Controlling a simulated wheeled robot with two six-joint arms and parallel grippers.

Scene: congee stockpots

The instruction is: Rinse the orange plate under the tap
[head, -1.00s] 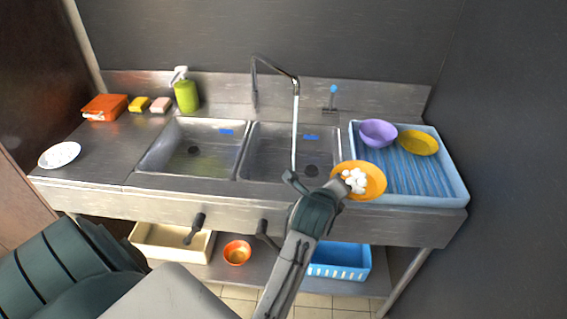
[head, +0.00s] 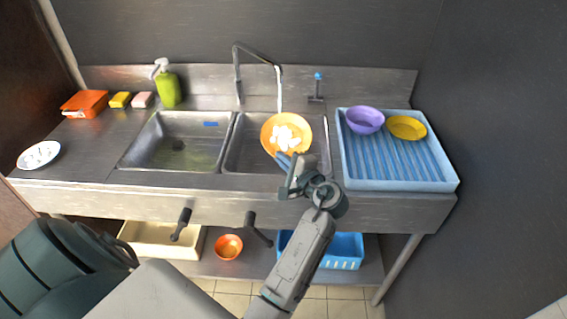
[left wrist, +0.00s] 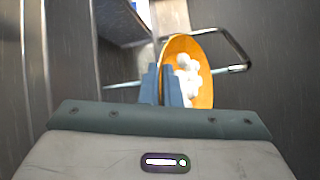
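The orange plate (head: 271,132) is held over the right sink basin (head: 243,155), tilted with its face toward me. White foam clumps (head: 286,138) lie on its middle. Water from the tap (head: 257,54) falls in a stream (head: 279,90) to the plate's upper rim. My left gripper (head: 291,160) is shut on the plate's near edge. In the left wrist view the two fingers (left wrist: 163,86) pinch the rim of the plate (left wrist: 205,88), foam on its face. My right gripper is not in view.
A blue drying tray (head: 400,186) with a purple bowl (head: 365,120) and a yellow plate (head: 407,127) stands at right. The left basin (head: 170,150) is empty. A green soap bottle (head: 169,90), sponges and a white plate (head: 39,155) are at left.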

